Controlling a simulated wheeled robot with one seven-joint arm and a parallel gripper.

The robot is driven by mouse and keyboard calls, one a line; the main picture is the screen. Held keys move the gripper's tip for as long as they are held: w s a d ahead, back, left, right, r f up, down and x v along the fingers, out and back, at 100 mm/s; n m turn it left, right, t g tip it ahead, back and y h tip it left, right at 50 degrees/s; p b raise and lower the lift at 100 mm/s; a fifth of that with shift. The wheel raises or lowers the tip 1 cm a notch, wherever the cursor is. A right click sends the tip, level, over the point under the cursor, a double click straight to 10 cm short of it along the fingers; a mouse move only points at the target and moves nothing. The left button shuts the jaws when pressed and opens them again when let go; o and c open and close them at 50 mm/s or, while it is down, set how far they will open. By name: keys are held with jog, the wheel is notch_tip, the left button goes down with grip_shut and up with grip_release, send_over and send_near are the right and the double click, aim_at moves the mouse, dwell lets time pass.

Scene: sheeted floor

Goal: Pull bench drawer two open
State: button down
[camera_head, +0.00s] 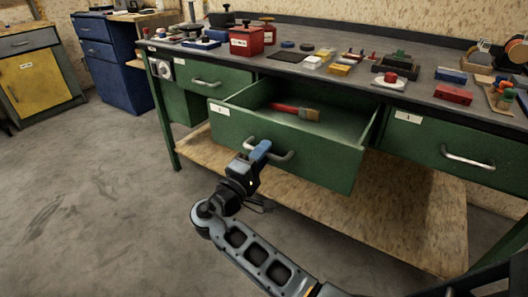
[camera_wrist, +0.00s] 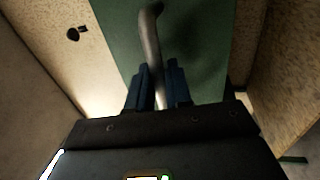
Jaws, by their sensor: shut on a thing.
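The green middle drawer (camera_head: 290,158) of the bench stands well out from the bench front. It has a white label at its upper left, too small to read surely. Its curved metal handle (camera_head: 290,156) is on the front face. My gripper (camera_head: 260,151) has blue fingers and is shut on the left part of this handle. In the wrist view the handle (camera_wrist: 150,38) runs between the two fingers of my gripper (camera_wrist: 158,90), in front of the green drawer face (camera_wrist: 205,40). A brush with a red handle (camera_head: 290,109) lies inside the drawer.
The left drawer (camera_head: 195,75) and right drawer (camera_head: 455,145) of the bench look closed. The bench top (camera_head: 430,95) holds many small items and a red box (camera_head: 246,41). A wooden shelf (camera_head: 410,220) lies below. The floor (camera_head: 90,200) at left is clear.

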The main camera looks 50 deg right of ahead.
jog(key=c, duration=1.2)
grip_release()
jog(key=shift+v, duration=3.9)
jog(key=shift+f, duration=0.1)
